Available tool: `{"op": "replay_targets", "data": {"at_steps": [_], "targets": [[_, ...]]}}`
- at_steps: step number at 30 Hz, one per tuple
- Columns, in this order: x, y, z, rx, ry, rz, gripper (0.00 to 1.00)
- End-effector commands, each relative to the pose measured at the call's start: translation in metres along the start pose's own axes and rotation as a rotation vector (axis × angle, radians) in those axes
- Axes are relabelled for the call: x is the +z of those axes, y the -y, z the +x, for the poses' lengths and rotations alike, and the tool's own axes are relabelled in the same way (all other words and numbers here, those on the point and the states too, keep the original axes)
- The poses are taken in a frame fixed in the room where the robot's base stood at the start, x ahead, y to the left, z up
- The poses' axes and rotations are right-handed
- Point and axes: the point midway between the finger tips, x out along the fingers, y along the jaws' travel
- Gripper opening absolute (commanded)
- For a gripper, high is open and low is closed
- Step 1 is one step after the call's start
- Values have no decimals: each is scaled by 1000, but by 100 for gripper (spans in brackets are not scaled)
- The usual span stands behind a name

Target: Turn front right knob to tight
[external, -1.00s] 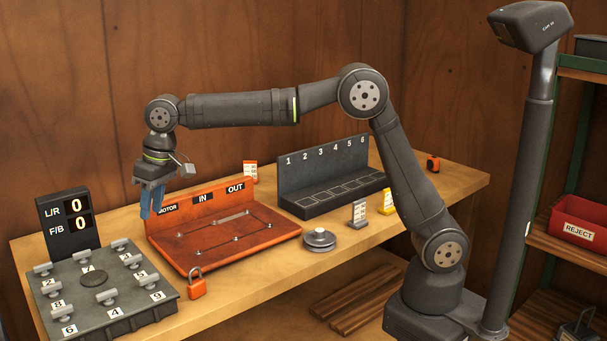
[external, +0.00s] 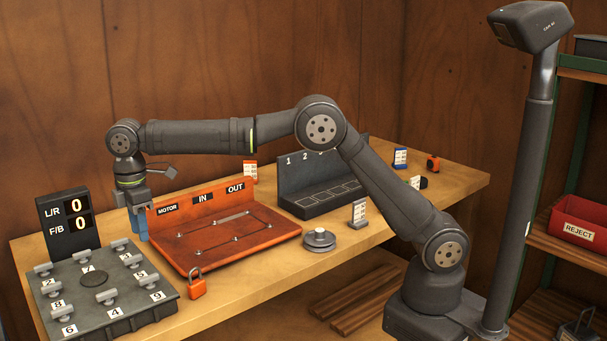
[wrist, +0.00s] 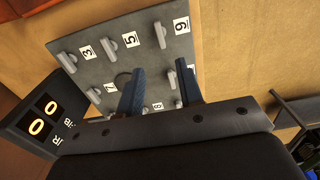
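A grey box (external: 95,300) with several small T-shaped knobs and numbered labels sits at the left of the bench. The knob by label 9 (external: 148,280) stands near its right corner; the knob by label 9 also shows in the wrist view (wrist: 160,35). No label reads "front right" or "tight". My gripper (external: 140,232) hangs fingers-down above and behind the box's far right side. In the wrist view my gripper's blue fingers (wrist: 160,68) are apart with nothing between them, partly covering the box's knobs.
A black display (external: 68,228) reads L/R 0 and F/B 0, close left of my gripper. An orange tray (external: 215,255) marked MOTOR, IN, OUT stands to the right. An orange padlock (external: 197,287) lies in front of it. A numbered black rack (external: 335,195) stands farther right.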

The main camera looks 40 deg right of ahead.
Motion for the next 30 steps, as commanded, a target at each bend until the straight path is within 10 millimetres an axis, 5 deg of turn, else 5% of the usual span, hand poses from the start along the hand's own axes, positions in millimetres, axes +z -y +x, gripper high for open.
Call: {"op": "replay_targets", "data": {"at_steps": [15,30], "targets": [[0,0,106,-1,1,1,34],[0,0,124,0,-1,2,34]]}}
